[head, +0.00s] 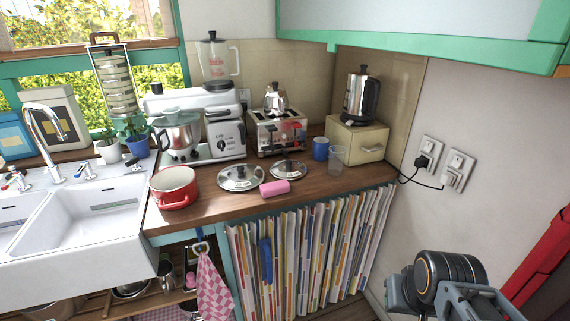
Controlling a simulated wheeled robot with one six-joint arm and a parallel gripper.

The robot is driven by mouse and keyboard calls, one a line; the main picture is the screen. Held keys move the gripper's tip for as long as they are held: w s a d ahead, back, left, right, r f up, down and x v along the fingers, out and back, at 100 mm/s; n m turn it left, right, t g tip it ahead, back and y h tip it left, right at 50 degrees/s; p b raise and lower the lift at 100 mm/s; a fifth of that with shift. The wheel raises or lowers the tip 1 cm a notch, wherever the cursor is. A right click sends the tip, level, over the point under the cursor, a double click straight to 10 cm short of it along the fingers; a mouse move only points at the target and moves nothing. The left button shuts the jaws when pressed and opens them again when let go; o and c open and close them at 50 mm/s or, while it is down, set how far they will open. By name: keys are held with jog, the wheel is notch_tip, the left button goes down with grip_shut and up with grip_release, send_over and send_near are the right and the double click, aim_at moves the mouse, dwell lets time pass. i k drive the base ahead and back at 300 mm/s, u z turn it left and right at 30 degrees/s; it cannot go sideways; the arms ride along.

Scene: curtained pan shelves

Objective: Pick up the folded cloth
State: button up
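A small pink bundle (274,188) that looks like the folded cloth lies on the wooden counter (225,207), near the front edge. It sits just in front of two round metal lids. A pink-and-white checked cloth (214,284) hangs from a hook below the counter, draped rather than folded. Part of my arm shows at the lower right, well apart from the pink bundle. My gripper's fingers are not visible.
Around the bundle are a left lid (240,178), a right lid (289,170), a red pot (174,187), a clear cup (336,161) and a blue mug (320,148). A green-edged cupboard (440,40) overhangs the right.

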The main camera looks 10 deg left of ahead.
aim_at(267, 190)
jog(key=i, duration=1.4)
jog(key=u, duration=2.5)
